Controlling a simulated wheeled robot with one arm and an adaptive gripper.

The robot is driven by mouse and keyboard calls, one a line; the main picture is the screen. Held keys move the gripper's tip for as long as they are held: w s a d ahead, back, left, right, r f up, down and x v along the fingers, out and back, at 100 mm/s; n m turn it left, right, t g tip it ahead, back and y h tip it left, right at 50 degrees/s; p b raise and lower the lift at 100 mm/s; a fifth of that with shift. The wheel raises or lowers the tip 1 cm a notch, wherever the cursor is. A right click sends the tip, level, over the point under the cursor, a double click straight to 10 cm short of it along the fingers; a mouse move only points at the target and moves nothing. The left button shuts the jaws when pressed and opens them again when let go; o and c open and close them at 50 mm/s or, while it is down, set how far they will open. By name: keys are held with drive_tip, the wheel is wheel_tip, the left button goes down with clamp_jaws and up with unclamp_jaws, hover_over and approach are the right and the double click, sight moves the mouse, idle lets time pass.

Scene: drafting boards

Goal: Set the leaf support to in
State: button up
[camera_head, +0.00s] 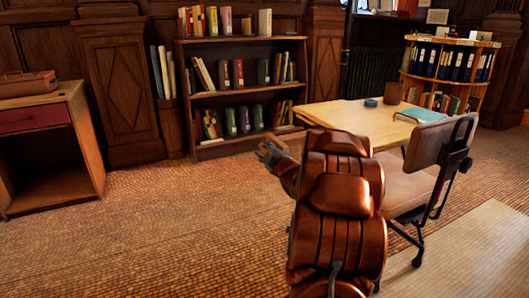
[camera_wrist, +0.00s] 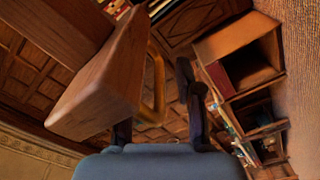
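A wooden table (camera_head: 350,117) with a light top stands right of centre in the head view. In the wrist view a thick wooden edge (camera_wrist: 98,88) fills the upper left, seen close up. A curved, golden-brown bracket or handle (camera_wrist: 158,85) stands out beside it; it may be the leaf support, but I cannot tell its setting. My gripper (camera_head: 270,153) is just left of the table in the head view. In the wrist view my gripper (camera_wrist: 165,78) has its dark fingers apart, with the bracket showing between them. Contact is not clear, and the left fingertip is hidden.
A wheeled chair (camera_head: 408,180) stands at the table's right front. A low bookshelf (camera_head: 245,85) is against the back wall, and a round-ended binder shelf (camera_head: 450,65) is at the far right. A desk (camera_head: 50,140) stands at the left. The carpet (camera_head: 150,230) between is clear.

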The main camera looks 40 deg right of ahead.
clamp_jaws()
idle(0.7)
